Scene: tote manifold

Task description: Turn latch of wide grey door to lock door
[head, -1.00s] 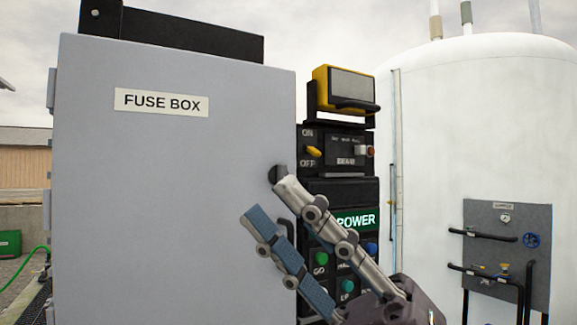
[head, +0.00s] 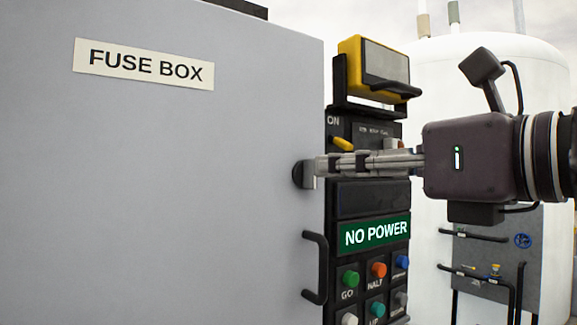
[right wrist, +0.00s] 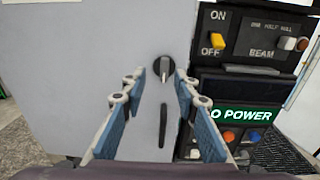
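The wide grey door (head: 180,190), labelled FUSE BOX, fills the left of the head view and looks shut. Its latch (head: 301,175) is a small round dark knob with a grey lever near the door's right edge. My right gripper (head: 318,168) comes in from the right with its fingertips at the latch. In the right wrist view, the two blue-padded fingers are spread apart, and the latch (right wrist: 163,69) shows between and just beyond their tips. Contact cannot be told. My left gripper is out of view.
A black pull handle (head: 316,267) is on the door below the latch. Beside the door is a control panel with a NO POWER sign (head: 374,234), coloured buttons and a yellow switch (head: 342,144). A white tank (head: 545,90) stands behind.

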